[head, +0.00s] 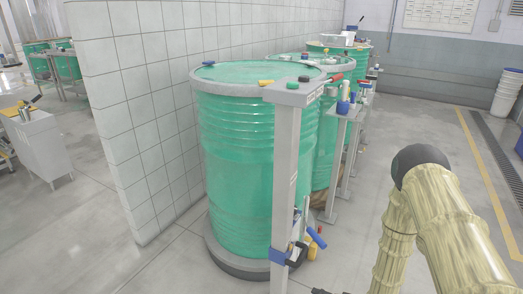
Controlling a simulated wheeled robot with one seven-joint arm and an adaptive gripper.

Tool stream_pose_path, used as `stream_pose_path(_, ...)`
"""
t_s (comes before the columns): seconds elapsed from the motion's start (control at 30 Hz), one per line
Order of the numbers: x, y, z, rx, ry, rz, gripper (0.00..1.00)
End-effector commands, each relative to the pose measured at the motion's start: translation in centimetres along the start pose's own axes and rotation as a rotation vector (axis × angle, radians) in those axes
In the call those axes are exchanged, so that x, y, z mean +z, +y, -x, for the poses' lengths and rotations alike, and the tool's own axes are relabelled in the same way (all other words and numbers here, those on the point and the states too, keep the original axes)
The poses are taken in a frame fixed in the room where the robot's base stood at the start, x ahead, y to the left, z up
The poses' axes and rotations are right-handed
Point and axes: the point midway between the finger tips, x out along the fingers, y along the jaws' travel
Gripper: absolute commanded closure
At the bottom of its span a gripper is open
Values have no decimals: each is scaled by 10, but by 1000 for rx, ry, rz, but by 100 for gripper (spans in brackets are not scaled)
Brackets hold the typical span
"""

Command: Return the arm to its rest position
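My arm (450,235) is in the lower right of the head view, in a pale yellow ribbed cover. It bends at a dark round elbow (418,163), and the forearm (390,250) runs down out of the frame. A small dark piece (320,291) at the bottom edge, left of the forearm, looks like part of my gripper. The rest of the gripper is below the frame. Its fingers and anything between them are hidden.
Several green drums stand along the tiled wall (150,90); the nearest (236,160) is left of my arm. A grey post (286,185) with tools stands before it. More posts follow behind. Floor (410,120) is clear beyond my elbow.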

Motion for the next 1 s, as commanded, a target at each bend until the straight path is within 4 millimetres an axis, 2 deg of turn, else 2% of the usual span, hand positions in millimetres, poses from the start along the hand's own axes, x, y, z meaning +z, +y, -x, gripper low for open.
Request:
stream_pose_path(0.03,21,6,7,66,-8,25,58)
stream_pose_path(0.17,74,25,33,254,-51,113,58)
stream_pose_path(0.27,116,39,62,397,-118,181,58)
stream_pose_path(0.4,171,52,112,571,-243,268,58)
stream_pose_path(0.5,198,56,143,654,-325,311,58)
stream_pose_path(0.83,259,58,228,824,-553,401,58)
stream_pose_path(1.0,249,38,241,822,-549,403,58)
